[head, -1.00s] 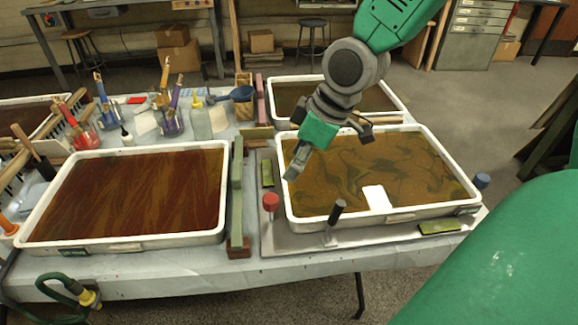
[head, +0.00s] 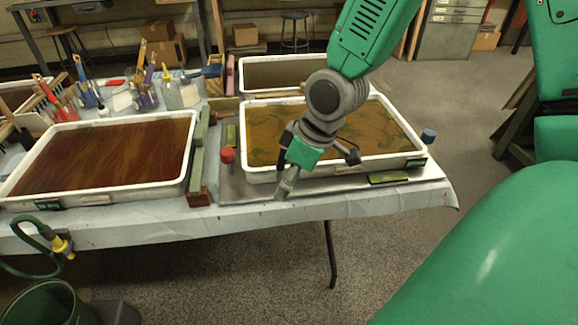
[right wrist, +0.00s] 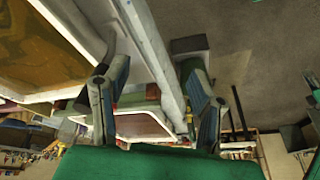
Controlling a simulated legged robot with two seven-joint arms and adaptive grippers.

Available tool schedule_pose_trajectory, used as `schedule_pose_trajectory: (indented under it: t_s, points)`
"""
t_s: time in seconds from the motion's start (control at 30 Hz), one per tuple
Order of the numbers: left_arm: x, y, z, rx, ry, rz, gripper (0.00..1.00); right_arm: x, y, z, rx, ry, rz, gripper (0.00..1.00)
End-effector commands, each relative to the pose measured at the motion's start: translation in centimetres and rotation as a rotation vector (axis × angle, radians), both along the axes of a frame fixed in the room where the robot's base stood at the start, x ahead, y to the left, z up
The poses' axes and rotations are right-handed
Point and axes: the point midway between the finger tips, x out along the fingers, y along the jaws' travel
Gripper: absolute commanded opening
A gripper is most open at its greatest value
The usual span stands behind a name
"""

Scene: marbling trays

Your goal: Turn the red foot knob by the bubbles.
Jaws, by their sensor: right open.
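One green bubble level (head: 231,134) lies just behind the knob, and another (head: 388,178) lies on the plate's front right. Their bubbles are too small to read. My right gripper (head: 318,172) is open and empty, over the tray's front edge, to the right of the red knob and apart from it. In the right wrist view its two fingers (right wrist: 155,105) are spread with nothing between them. My left gripper is not seen.
A blue knob (head: 428,135) stands at the plate's right corner. A green rail (head: 199,150) divides this tray from a red-brown tray (head: 188,173). Brushes and bottles (head: 146,97) crowd the back left. A green bin (head: 48,303) stands on the floor at front left.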

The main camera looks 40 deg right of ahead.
Motion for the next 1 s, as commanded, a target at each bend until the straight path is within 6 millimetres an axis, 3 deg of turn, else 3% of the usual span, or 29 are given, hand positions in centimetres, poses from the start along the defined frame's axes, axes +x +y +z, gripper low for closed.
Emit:
schedule_pose_trajectory:
  t_s: [0.03,1.0]
  points:
    - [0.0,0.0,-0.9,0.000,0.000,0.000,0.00,-0.3,0.1,-1.6,-0.001,0.011,-0.010,0.51]
    - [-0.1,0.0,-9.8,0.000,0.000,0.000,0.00,-4.8,1.0,-20.2,-0.020,0.133,-0.216,0.51]
